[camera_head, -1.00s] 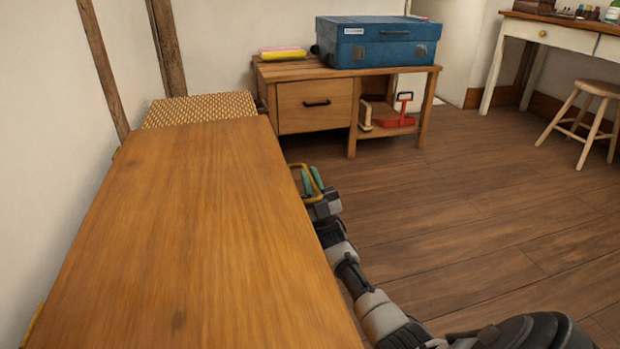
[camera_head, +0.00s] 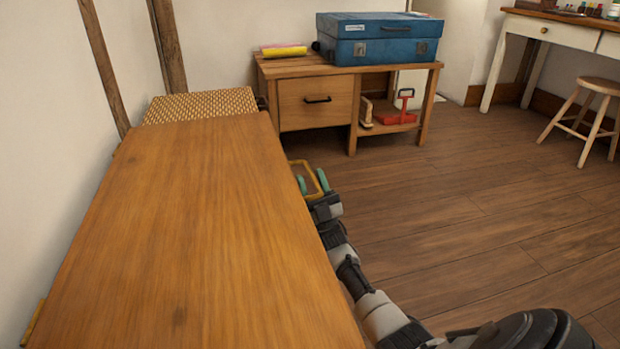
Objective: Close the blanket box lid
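A broad wooden panel (camera_head: 200,225), which looks like the blanket box lid, fills the left foreground. It looks about level; the box beneath is hidden, so I cannot tell whether it is fully down. A thin yellow handle-like loop (camera_head: 304,163) shows beside its right edge. My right gripper (camera_head: 312,183), with green fingertips, is at this loop, just right of the panel. Its fingers are apart, with nothing visibly clamped between them; whether they touch the loop is unclear. My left gripper is not in view.
A woven-patterned surface (camera_head: 200,104) lies beyond the panel's far end. A wooden bench (camera_head: 290,70) with a drawer holds a blue case (camera_head: 375,48). A stool (camera_head: 598,86) stands at the right. The wooden floor (camera_head: 480,205) between is clear.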

